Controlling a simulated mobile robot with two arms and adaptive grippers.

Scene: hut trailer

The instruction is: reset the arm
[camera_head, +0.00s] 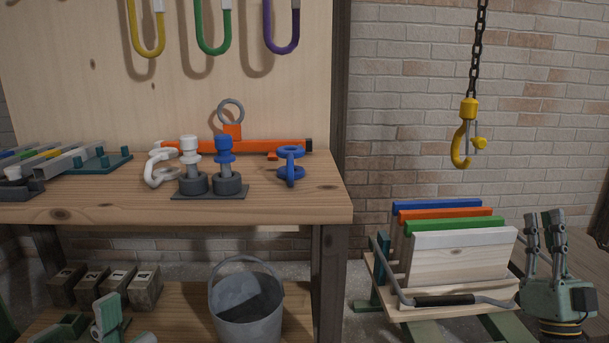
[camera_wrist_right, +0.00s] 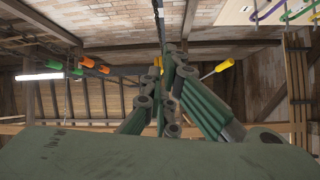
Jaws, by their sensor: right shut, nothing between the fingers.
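My right gripper (camera_head: 545,218) is at the right edge of the head view, fingers pointing up, beside the rack of boards. In the right wrist view its fingers (camera_wrist_right: 165,75) come together with nothing between them, so it is shut and empty. Green parts (camera_head: 107,314) at the bottom left of the head view look like part of my left arm or gripper. They are cut off by the picture edge, and I cannot see the state of its fingers.
The wooden workbench (camera_head: 290,205) carries shackles, eye bolts and an orange bar. A metal bucket (camera_head: 245,312) and several wooden blocks stand on its lower shelf. The board rack (camera_head: 450,260) holds coloured-edge boards and a pry bar. A yellow hook (camera_head: 461,145) hangs from a chain.

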